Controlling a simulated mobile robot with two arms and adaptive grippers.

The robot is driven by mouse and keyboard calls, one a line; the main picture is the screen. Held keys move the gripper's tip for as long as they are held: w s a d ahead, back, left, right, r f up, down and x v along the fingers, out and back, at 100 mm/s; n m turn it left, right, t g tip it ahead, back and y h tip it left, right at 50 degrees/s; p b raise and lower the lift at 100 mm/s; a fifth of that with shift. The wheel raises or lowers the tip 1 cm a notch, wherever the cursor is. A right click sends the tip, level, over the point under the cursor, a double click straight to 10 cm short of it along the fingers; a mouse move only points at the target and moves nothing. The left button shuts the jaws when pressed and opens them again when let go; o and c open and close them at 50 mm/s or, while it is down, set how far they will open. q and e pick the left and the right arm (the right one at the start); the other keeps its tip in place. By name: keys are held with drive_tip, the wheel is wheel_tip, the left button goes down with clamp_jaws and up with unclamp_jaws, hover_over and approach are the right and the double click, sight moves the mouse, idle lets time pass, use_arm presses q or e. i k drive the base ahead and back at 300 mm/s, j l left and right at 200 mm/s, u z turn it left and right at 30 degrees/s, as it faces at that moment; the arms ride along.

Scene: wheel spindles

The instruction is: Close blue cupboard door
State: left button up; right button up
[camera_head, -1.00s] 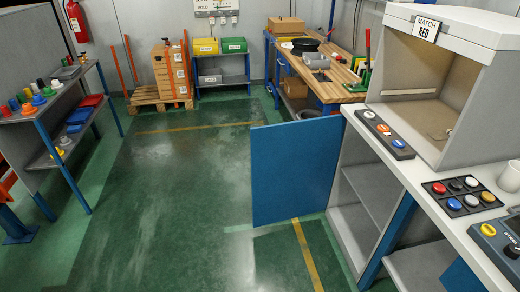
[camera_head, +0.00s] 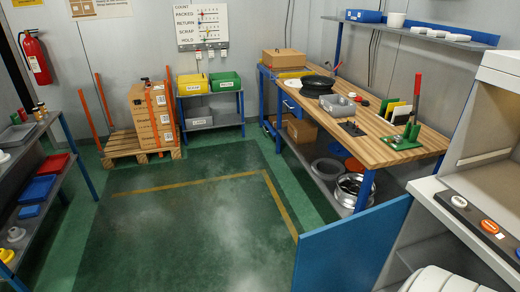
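The blue cupboard door (camera_head: 348,252) stands open at the lower right of the head view. It sticks out to the left from the front of the grey cupboard (camera_head: 432,250), over the green floor. The door's lower part is cut off by the bottom of the picture. Part of the cupboard's inside shows to the right of the door. A rounded white shape (camera_head: 443,281) at the bottom edge, which may be part of my arm, covers some of the cupboard. Neither gripper is in view.
A wooden workbench (camera_head: 385,150) with tools stands behind the door. A shelf rack (camera_head: 38,160) is at the left, and a pallet (camera_head: 125,148) with a carton (camera_head: 153,113) at the back. The green floor (camera_head: 190,225) left of the door is clear.

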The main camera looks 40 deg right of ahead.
sight(349, 255)
drive_tip(key=i+z, duration=0.2)
drive_tip(key=i, duration=0.3)
drive_tip(key=i+j+z, duration=0.15)
drive_tip(key=i, duration=0.3)
drive_tip(key=i+j+z, duration=0.2)
drive_tip(key=i, duration=0.25)
drive_tip(key=i+z, duration=0.15)
drive_tip(key=z, duration=0.25)
drive_tip(key=i+z, duration=0.15)
drive_tip(key=z, duration=0.25)
drive_tip(key=i+j+z, duration=0.15)
drive_tip(key=z, duration=0.25)
drive_tip(key=i+j+z, duration=0.1)
drive_tip(key=z, duration=0.35)
drive_tip(key=i+j+z, duration=0.15)
drive_tip(key=z, duration=0.25)
